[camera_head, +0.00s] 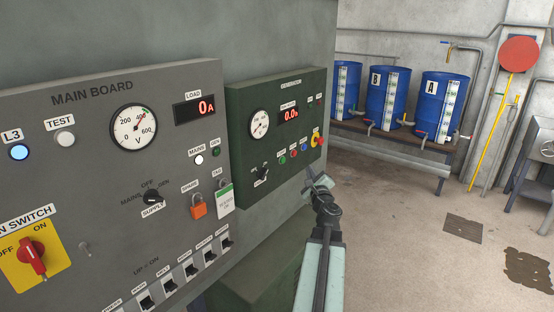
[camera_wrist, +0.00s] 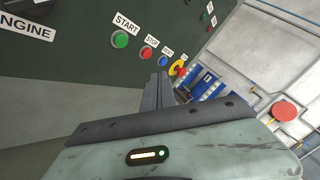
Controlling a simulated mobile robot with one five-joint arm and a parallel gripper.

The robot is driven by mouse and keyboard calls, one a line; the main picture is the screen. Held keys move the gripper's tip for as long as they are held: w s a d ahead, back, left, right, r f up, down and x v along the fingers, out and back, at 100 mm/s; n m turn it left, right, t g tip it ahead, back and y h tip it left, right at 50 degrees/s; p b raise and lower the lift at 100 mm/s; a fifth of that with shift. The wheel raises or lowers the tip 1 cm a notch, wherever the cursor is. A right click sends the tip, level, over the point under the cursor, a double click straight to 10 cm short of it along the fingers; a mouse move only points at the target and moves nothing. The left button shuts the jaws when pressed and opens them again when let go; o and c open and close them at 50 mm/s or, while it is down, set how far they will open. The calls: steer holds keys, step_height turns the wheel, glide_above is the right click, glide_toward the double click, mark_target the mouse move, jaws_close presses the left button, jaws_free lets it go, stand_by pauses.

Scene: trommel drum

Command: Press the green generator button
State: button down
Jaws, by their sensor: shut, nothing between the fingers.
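The green generator button (camera_head: 282,160) is on the lower part of the dark green generator panel (camera_head: 243,122), left of a red and a blue button. In the wrist view the green button (camera_wrist: 120,40) shows under a START label, at the upper left. My gripper (camera_head: 310,176) is shut and empty, in front of the panel and below and right of the green button. In the wrist view its fingertips (camera_wrist: 162,77) point toward the panel, below the red STOP button (camera_wrist: 146,52) and apart from the green one.
A red and yellow emergency stop (camera_head: 317,140) is at the panel's right end. A selector knob (camera_head: 263,173) is left of the green button. The grey main board (camera_head: 95,130) stands to the left. Blue drums (camera_head: 389,98) stand on a bench behind; the floor at right is mostly open.

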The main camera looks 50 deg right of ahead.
mark_target(283, 160)
steer(key=w, duration=0.8)
steer(key=shift+w, duration=0.35)
steer(key=shift+w, duration=0.15)
stand_by(1.9)
steer(key=shift+w, duration=0.25)
steer(key=shift+w, duration=0.45)
stand_by(0.5)
steer(key=shift+s, duration=0.85)
steer(key=shift+s, duration=0.1)
